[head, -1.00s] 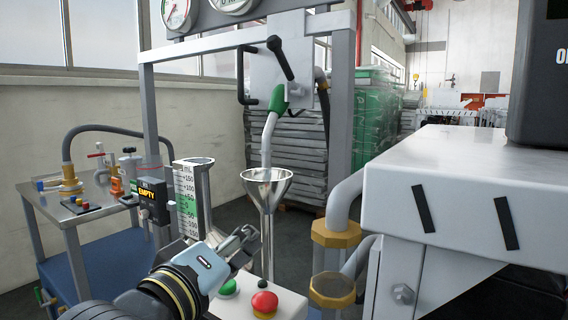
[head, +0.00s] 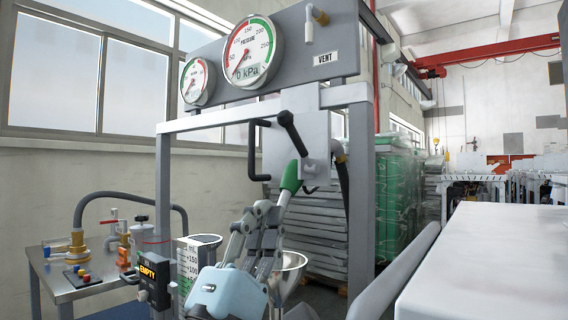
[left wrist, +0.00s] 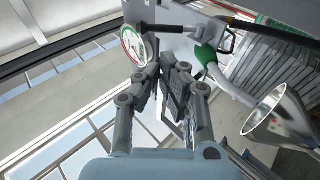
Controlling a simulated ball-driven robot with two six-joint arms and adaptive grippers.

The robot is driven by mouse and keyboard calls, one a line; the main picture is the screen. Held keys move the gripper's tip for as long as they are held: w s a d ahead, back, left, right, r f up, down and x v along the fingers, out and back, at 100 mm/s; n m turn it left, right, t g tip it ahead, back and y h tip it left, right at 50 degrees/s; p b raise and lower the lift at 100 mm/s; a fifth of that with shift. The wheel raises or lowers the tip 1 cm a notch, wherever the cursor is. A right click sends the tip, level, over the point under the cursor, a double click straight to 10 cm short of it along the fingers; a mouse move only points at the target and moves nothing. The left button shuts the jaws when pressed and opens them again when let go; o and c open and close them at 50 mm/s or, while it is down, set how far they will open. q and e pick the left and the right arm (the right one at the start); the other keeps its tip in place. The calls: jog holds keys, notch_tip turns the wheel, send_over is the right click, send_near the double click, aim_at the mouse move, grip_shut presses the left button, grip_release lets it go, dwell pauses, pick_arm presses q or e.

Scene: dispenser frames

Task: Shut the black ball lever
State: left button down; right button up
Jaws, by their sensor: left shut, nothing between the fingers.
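A larger black lever (head: 291,133) slants down across the grey plate below, above the green nozzle (head: 290,178). My left gripper (head: 262,206) is shut and empty, raised below and left of the nozzle, apart from both levers. In the left wrist view its fingertips (left wrist: 168,62) point toward the gauge and plate. My right gripper is not in view.
A metal funnel (head: 289,268) is partly behind my left gripper. A bent black handle (head: 251,152) sticks out left of the plate. A white surface (head: 490,265) fills the lower right.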

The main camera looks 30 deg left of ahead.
aim_at(293, 139)
pick_arm(q)
jog(key=p+x, duration=0.4)
jog(key=x, duration=0.9)
jog(key=shift+w, duration=0.1)
jog(key=shift+w+r, duration=0.2)
jog(key=shift+w, duration=0.15)
jog(key=shift+p, duration=0.3)
